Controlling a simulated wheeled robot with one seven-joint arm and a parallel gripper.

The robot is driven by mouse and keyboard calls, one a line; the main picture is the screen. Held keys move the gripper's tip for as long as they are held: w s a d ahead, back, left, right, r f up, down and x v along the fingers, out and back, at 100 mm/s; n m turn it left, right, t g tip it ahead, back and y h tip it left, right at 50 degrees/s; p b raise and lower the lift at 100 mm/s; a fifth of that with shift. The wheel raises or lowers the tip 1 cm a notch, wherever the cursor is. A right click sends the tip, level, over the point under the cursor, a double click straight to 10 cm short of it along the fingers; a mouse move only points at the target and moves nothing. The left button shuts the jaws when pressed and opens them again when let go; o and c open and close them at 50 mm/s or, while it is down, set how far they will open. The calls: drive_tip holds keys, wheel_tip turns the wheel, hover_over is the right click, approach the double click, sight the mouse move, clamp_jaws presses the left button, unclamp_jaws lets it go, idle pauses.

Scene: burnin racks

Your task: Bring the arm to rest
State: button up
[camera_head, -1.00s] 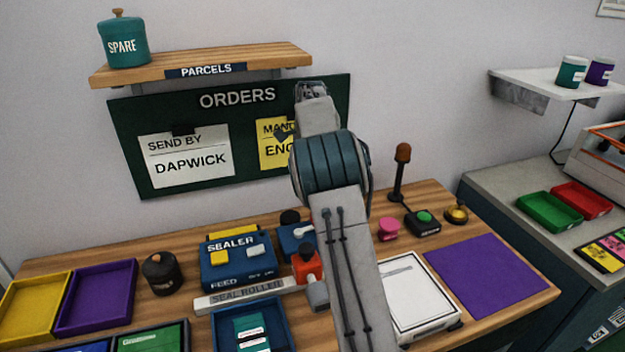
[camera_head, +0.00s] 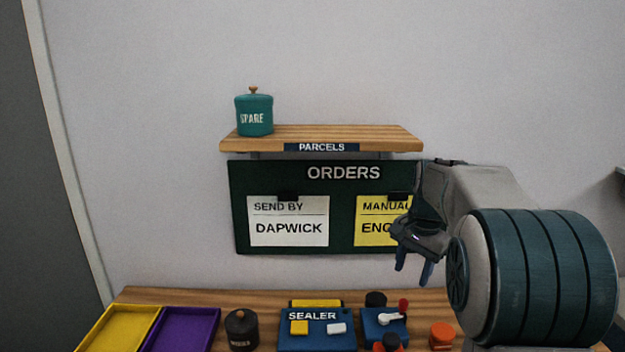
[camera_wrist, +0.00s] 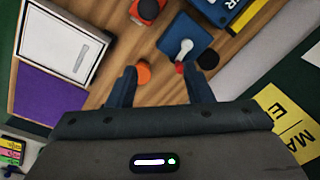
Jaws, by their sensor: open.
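My gripper (camera_head: 414,268) is raised above the wooden bench (camera_head: 190,297), in front of the yellow note (camera_head: 372,233) on the orders board (camera_head: 343,172). It partly covers that note. Its two fingers point down and stand apart, with nothing between them. In the wrist view my gripper (camera_wrist: 160,85) shows open fingers above the bench, with an orange knob (camera_wrist: 144,73) beyond them.
The sealer (camera_head: 313,330) stands on the bench, with a dark pot (camera_head: 240,330) and purple (camera_head: 185,328) and yellow (camera_head: 118,326) trays to its left. A parcels shelf (camera_head: 350,134) holds a teal spare jar (camera_head: 254,114). The wall above is clear.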

drive_tip(key=s+a+f+n, duration=0.2)
drive_tip(key=s+n, duration=0.1)
drive_tip(key=s, duration=0.5)
drive_tip(key=s+a+f+n+t, duration=0.1)
drive_tip(key=s+a+n, duration=0.1)
drive_tip(key=s, duration=0.7)
drive_tip(key=s+a+f+n+t, duration=0.1)
drive_tip(key=s+n, duration=0.3)
drive_tip(key=s, duration=0.5)
drive_tip(key=shift+a+f+n+h, duration=0.3)
drive_tip(key=shift+a+f+n, duration=0.1)
drive_tip(key=shift+a+f, duration=0.45)
